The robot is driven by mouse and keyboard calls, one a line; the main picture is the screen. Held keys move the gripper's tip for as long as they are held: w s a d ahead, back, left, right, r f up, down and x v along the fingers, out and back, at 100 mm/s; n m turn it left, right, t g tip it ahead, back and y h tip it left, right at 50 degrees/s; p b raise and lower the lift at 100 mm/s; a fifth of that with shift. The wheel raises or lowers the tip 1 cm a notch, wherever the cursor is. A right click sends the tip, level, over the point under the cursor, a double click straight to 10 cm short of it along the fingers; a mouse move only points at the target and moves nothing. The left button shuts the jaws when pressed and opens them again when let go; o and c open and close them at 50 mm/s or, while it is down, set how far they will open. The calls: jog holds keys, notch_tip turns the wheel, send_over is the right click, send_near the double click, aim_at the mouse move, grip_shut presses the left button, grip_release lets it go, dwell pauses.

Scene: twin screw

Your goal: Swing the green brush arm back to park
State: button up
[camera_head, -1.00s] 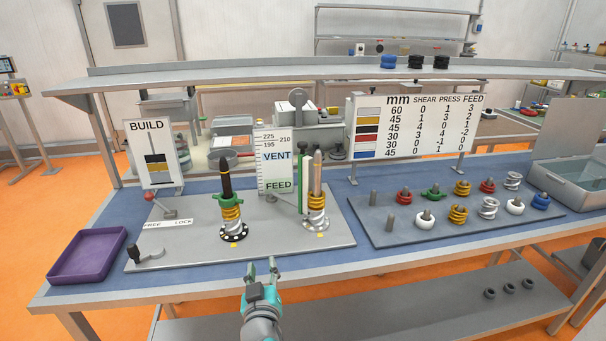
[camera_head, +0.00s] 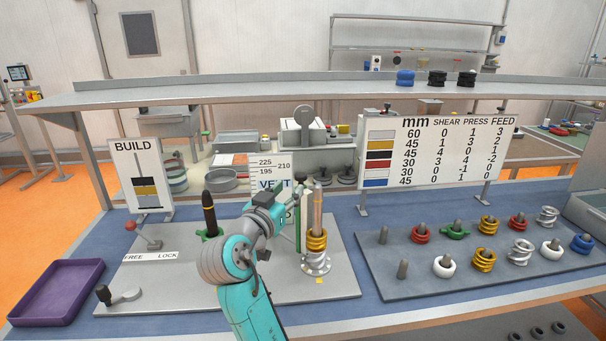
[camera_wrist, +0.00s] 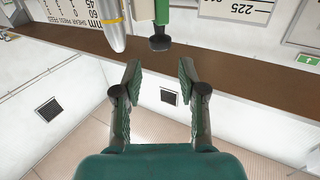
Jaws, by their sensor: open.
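The green brush arm (camera_head: 298,236) stands upright just left of the right-hand shaft (camera_head: 317,210), partly hidden behind my arm. In the wrist view its green part (camera_wrist: 182,22) shows at the top, with a dark knob (camera_wrist: 160,42) beside it and the metal shaft (camera_wrist: 112,28) to the left. My gripper (camera_wrist: 160,75) is open and empty, its two fingers apart and the knob beyond the gap between them. In the head view my gripper (camera_head: 297,190) is near the top of the brush arm, its tips small and hard to make out.
The right shaft carries yellow and silver screw pieces (camera_head: 315,255). A red-knobbed lever (camera_head: 131,226) is at the left of the grey plate. A purple tray (camera_head: 58,290) and a peg board with several parts (camera_head: 400,290) flank it.

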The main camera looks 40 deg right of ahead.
aim_at(298, 178)
jog(key=x, duration=0.8)
jog(key=shift+w+d, duration=0.15)
jog(key=shift+d, duration=0.15)
grip_shut()
